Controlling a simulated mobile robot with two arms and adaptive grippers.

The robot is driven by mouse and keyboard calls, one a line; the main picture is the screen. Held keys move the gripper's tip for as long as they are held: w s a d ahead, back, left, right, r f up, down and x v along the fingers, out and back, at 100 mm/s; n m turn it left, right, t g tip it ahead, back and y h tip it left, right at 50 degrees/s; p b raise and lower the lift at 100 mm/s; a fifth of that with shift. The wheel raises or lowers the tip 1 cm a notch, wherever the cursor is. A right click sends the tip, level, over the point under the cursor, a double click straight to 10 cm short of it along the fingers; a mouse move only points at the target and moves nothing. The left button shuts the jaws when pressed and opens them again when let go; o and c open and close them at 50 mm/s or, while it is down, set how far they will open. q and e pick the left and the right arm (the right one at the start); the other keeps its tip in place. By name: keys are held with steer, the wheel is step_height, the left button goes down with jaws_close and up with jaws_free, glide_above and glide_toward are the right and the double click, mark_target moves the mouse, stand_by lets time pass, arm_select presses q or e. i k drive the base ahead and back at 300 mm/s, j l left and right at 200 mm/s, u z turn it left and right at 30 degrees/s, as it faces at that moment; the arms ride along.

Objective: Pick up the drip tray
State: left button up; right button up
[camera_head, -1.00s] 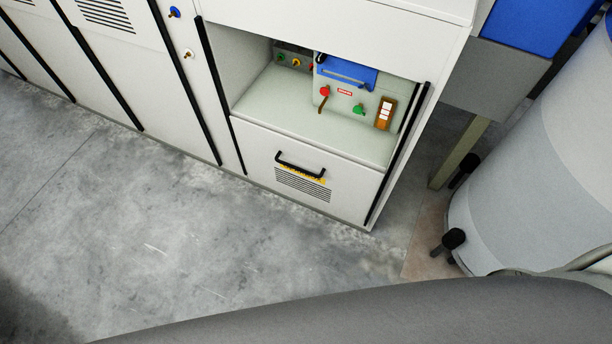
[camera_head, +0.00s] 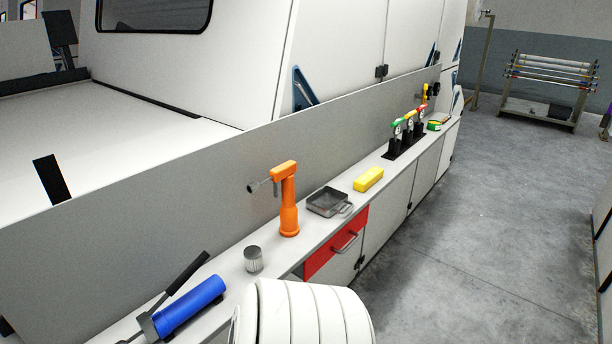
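The drip tray (camera_head: 326,203) looks to be the small dark grey metal tray with a wire handle at its right side. It lies on the narrow grey counter, between an orange upright tool (camera_head: 287,200) and a yellow block (camera_head: 368,179). Its inside looks empty. Neither gripper shows in the head view. A white ribbed rounded part, possibly of my own arm, fills the bottom middle and stands in front of part of the counter.
On the counter (camera_head: 322,240) stand a blue cylindrical tool with a black lever (camera_head: 188,307), a small ribbed metal cup (camera_head: 253,260) and several colored-top tools in a black holder (camera_head: 405,141). A red drawer (camera_head: 337,246) sits below. Open floor (camera_head: 480,230) lies right; a rod rack (camera_head: 548,88) stands behind.

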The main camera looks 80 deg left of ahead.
mark_target(327, 201)
steer(key=u, duration=2.5)
steer(key=z, duration=0.45)
steer(key=i+l+z, duration=0.15)
steer(key=i+z, duration=0.45)
steer(key=i, duration=1.95)
steer(key=i+u, duration=0.15)
steer(key=i, duration=0.65)
steer(key=i+l+u, duration=0.2)
steer(key=i, duration=0.6)
steer(key=u, duration=1.85)
steer(key=l, duration=0.1)
